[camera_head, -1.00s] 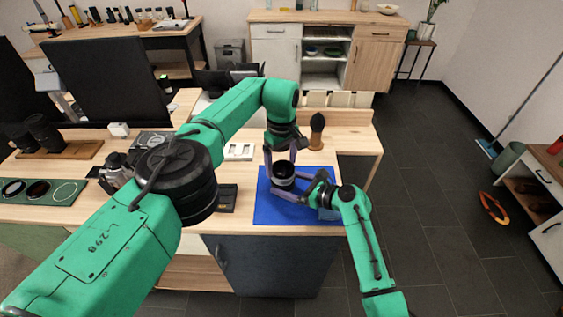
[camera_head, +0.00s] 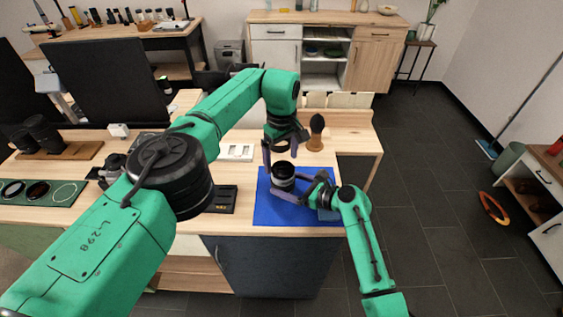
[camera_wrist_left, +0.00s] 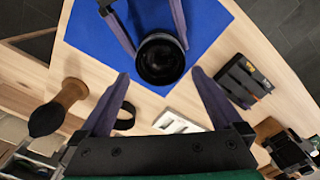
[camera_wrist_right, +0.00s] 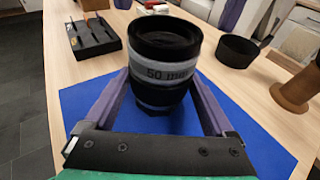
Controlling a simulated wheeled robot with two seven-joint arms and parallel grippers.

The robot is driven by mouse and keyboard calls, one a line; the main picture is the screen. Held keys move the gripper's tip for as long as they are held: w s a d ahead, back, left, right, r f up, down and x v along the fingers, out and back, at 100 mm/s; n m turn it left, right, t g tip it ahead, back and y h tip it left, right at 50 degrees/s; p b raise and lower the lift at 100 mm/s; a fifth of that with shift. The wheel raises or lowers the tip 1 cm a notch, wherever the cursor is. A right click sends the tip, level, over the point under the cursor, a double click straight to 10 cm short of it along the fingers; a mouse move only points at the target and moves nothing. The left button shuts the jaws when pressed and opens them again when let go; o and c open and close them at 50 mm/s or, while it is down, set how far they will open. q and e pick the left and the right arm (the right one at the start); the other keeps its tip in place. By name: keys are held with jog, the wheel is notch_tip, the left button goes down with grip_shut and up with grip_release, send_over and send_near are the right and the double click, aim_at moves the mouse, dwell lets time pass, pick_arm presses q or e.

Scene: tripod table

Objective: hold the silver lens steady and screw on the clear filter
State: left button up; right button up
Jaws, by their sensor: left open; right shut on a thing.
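The silver lens (camera_head: 283,178) stands upright over the blue mat (camera_head: 262,210). It is black with a silver band marked "50 mm", clear in the right wrist view (camera_wrist_right: 163,72). My right gripper (camera_wrist_right: 160,92) is shut around its lower body. My left gripper (camera_head: 283,158) is open and empty just above the lens, pointing down; its fingertips (camera_wrist_left: 158,78) are apart from the lens. The lens's dark front opening shows in the left wrist view (camera_wrist_left: 161,62). I cannot tell whether a clear filter sits on it. A green tray (camera_head: 35,200) at far left holds round filters beside a pale ring outline.
A short black ring-like cup (camera_wrist_right: 237,50) and a wooden-handled brush (camera_head: 316,135) stand behind the mat. A black slotted tray (camera_head: 222,199) lies left of the mat, with a white block (camera_head: 237,152) behind. A camera (camera_wrist_left: 288,148) stands further left.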

pick_arm(q)
jog(key=shift+r, duration=2.4)
jog(key=shift+d, duration=0.1)
